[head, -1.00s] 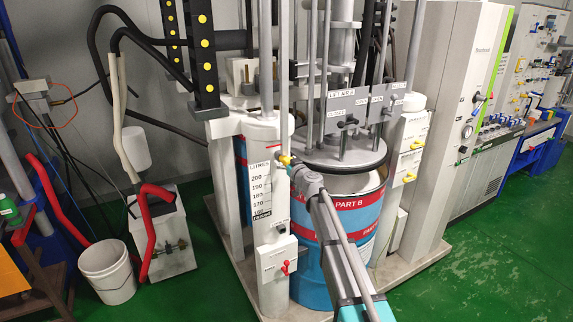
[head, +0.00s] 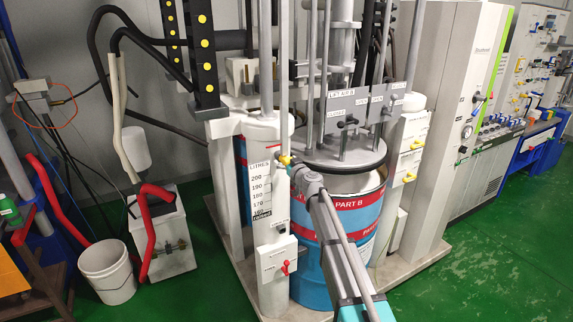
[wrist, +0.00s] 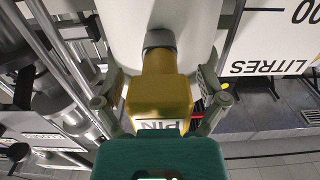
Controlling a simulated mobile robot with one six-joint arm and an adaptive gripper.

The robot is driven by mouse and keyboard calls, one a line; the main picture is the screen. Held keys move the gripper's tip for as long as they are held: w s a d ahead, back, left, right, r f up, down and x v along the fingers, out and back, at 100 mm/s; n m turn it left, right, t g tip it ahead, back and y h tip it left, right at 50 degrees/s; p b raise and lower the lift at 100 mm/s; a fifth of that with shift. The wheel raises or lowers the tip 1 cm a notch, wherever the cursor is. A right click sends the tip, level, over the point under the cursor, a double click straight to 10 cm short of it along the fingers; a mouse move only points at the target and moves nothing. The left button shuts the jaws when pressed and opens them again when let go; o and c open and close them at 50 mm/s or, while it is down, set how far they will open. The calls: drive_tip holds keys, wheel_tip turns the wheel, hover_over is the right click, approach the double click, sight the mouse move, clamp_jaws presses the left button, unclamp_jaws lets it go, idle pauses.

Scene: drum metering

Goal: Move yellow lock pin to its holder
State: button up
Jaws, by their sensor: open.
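The yellow lock pin (wrist: 160,100), marked "PIN", is at the white cylinder with the litre scale (head: 263,160). A grey collar (wrist: 160,39) joins its far end to the cylinder's surface in the wrist view. The pin shows small and yellow in the head view (head: 284,160). My gripper (wrist: 160,78) is open, with one finger on each side of the pin's yellow body. It also shows in the head view (head: 292,168), at the cylinder's right side. Whether the fingers touch the pin is unclear. I cannot make out a separate holder for the pin.
The blue and red drum (head: 355,215) stands just right of the cylinder, under a round plate with valves. A thin vertical rod (head: 284,75) runs close by the pin. A white box with a red lever (head: 277,262) sits lower on the cylinder. Green floor is open at front right.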

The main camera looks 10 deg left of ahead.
idle(0.3)
clamp_jaws()
idle(0.3)
drive_tip(key=shift+s, duration=0.1)
drive_tip(key=shift+s+d, duration=0.35)
drive_tip(key=shift+s, duration=0.05)
drive_tip(key=shift+s+d, duration=0.35)
drive_tip(key=shift+s, duration=0.15)
drive_tip(key=shift+s+d, duration=0.15)
drive_tip(key=shift+s, duration=0.15)
drive_tip(key=shift+s+d, duration=0.2)
drive_tip(key=shift+s, duration=0.05)
drive_tip(key=shift+v, duration=1.05)
